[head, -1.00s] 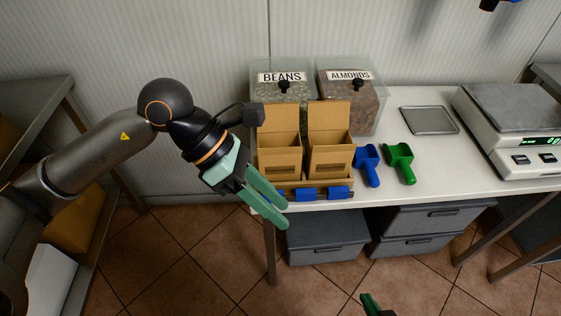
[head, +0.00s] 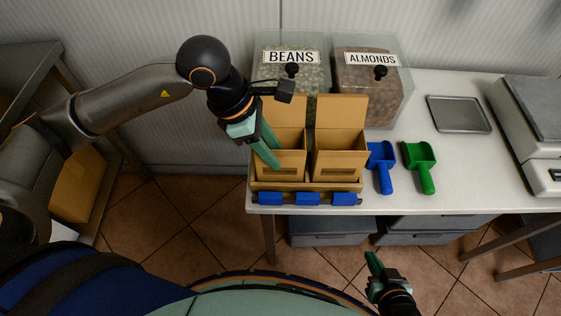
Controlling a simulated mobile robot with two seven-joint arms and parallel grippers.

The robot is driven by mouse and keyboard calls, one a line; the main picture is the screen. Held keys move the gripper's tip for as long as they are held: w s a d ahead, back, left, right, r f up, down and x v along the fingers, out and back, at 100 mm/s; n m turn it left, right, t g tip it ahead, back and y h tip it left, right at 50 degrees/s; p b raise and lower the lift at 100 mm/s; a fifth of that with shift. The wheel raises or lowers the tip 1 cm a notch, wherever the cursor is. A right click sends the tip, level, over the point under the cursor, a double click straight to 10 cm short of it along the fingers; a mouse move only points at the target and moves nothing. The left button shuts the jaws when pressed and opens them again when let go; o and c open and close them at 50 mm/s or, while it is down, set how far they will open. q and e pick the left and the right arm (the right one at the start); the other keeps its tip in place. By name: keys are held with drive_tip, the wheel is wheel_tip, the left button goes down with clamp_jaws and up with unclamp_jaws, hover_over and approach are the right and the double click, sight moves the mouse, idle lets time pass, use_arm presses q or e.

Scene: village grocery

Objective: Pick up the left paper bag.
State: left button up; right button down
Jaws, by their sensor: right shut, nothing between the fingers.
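Two open brown paper bags stand side by side in a low wooden holder (head: 345,187) at the table's front left. The left paper bag (head: 280,173) is upright, with its tall back panel raised; the right paper bag (head: 338,164) looks the same. My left gripper (head: 278,158) reaches in from the left and its two green fingers are apart, over the left bag's left side and mouth. They hide part of that bag; I cannot tell whether they touch it. My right gripper (head: 373,265) is low in front of the table, shut and empty.
Bins marked BEANS (head: 291,75) and ALMONDS (head: 370,90) stand behind the bags. A blue scoop (head: 382,168) and a green scoop (head: 420,168) lie to the right, then a metal tray (head: 459,114) and a scale (head: 530,125). Blue clips (head: 307,198) line the holder's front.

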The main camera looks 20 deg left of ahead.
sight(286, 165)
use_arm(q)
drive_tip(key=x, duration=0.5)
drive_tip(key=shift+d+f, duration=0.3)
drive_tip(key=shift+d, duration=0.15)
clamp_jaws()
